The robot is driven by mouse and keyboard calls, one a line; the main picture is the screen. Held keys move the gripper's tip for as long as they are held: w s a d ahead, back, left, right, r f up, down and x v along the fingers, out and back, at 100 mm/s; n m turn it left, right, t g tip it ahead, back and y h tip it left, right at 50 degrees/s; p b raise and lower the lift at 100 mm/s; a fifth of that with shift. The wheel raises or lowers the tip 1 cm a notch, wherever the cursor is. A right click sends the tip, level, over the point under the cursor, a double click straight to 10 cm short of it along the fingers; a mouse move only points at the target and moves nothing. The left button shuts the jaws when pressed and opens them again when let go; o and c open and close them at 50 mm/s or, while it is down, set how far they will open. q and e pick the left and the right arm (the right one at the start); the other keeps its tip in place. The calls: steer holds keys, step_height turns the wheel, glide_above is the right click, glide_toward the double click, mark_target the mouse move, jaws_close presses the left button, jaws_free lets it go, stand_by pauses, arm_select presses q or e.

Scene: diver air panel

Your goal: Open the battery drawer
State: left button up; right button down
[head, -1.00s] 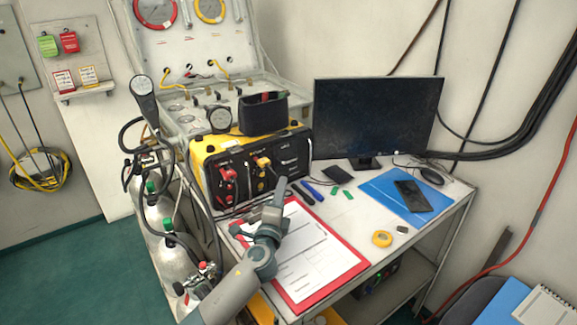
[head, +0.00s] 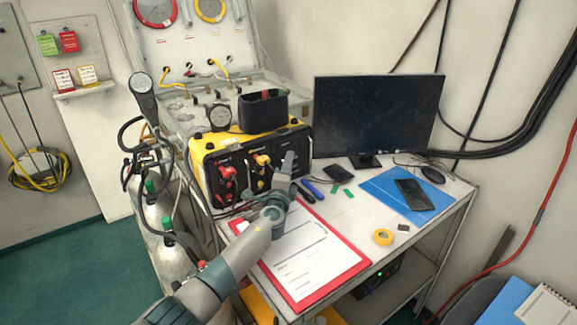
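A yellow and black box (head: 208,170) stands on the table, its black front facing me with a red connector (head: 227,180) and a yellow connector (head: 262,165). I cannot make out for certain which part is the battery drawer; the right part of the front is partly behind my gripper. My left gripper (head: 288,162) is raised in front of the right part of this front, its fingers pointing up. Whether it touches the front, and whether its fingers are apart, cannot be told. My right gripper is not in view.
A red clipboard (head: 350,262) with paper lies under my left arm. A monitor (head: 375,115), a phone on a blue folder (head: 380,186) and yellow tape (head: 383,237) are to the right. Gas cylinders (head: 165,255) with hoses stand left of the table. A black pouch (head: 262,110) sits on the box.

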arm_select(q)
steer(key=shift+w, duration=0.25)
jaws_close()
stand_by(1.4)
